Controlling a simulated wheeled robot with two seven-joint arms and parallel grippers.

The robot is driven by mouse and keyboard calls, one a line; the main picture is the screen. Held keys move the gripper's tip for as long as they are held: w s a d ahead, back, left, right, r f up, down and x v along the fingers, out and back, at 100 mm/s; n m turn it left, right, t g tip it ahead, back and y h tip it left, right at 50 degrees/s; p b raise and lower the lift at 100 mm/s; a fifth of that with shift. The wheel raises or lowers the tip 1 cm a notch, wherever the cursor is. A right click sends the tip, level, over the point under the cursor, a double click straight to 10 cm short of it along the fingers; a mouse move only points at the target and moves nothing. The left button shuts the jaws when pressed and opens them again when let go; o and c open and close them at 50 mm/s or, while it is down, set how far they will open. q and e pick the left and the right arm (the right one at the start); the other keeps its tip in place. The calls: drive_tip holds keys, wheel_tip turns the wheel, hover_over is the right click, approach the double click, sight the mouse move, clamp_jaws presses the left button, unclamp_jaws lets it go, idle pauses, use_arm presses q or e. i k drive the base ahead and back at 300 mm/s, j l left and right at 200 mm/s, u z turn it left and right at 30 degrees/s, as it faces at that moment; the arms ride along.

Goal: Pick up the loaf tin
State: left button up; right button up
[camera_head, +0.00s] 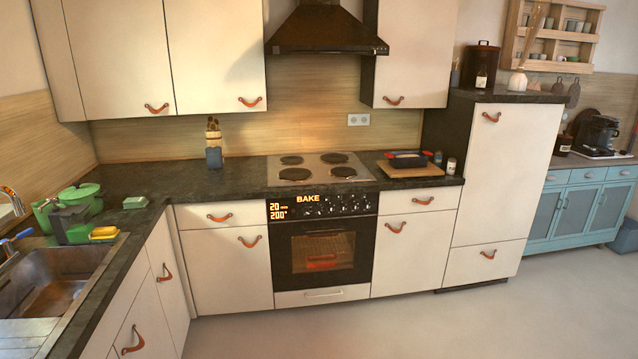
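A dark rectangular tin with red parts at its ends, which looks like the loaf tin (408,162), sits on a wooden board (411,173). The board lies on the dark counter to the right of the hob. The tin's inside is too small to make out clearly. Neither of my grippers is in view.
A hob (320,168) sits above a closed oven (321,250); its display reads BAKE, and something red shows behind its glass. A small jar (451,166) stands right of the board. A sink (60,280) and green pots (80,198) are at left. The floor (420,325) is clear.

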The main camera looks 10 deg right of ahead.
sight(421, 161)
drive_tip(key=i+l+z, duration=0.6)
drive_tip(key=i, duration=0.25)
drive_tip(key=i+l+z, duration=0.15)
drive_tip(key=i+z, duration=0.45)
drive_tip(key=i, duration=0.25)
